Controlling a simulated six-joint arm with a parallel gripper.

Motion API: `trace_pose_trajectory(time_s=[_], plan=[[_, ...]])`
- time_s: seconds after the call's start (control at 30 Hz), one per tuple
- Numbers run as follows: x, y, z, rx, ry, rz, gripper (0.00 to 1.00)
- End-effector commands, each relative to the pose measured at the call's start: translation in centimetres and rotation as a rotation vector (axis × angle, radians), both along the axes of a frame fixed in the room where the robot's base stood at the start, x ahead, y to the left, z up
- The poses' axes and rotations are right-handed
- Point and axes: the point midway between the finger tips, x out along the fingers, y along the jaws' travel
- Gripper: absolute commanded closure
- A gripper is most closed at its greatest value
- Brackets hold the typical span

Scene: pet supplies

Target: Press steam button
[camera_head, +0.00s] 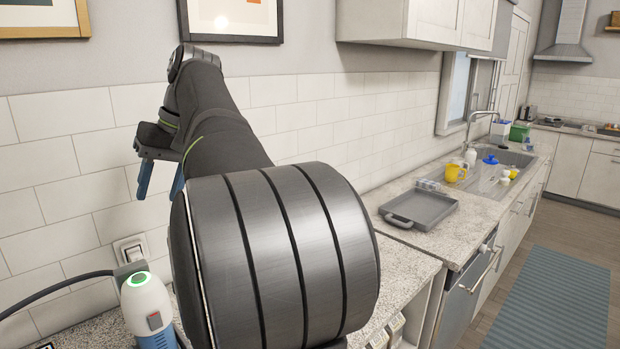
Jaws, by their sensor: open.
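A white rounded device (146,302) with a blue lower part stands at the bottom left of the counter, partly cut off by the frame. Its top has a button-like disc with a lit green ring (138,279). A small dark button with a red mark (154,321) sits on its front. I cannot tell which one is the steam button. My gripper (160,190) is above the device, with its blue fingers pointing down. It is open and empty, clearly apart from the device. My arm hides part of the counter to the right of the device.
A wall switch (131,249) and a dark cable (58,288) are behind the device, near the tiled wall. A grey tray (420,208) lies on the counter to the right. A yellow mug (455,173) and other items stand by the sink (500,165).

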Motion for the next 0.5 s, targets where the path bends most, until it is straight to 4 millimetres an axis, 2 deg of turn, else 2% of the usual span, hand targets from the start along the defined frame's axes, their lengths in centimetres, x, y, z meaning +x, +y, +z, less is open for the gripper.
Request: trace_pose_trajectory(time_s=[0.03, 0.2, 0.5], plan=[[0.00, 0.00, -0.01, 0.000, 0.000, 0.000, 0.67], [0.00, 0.00, -0.01, 0.000, 0.000, 0.000, 1.00], [0.00, 0.00, -0.01, 0.000, 0.000, 0.000, 1.00]])
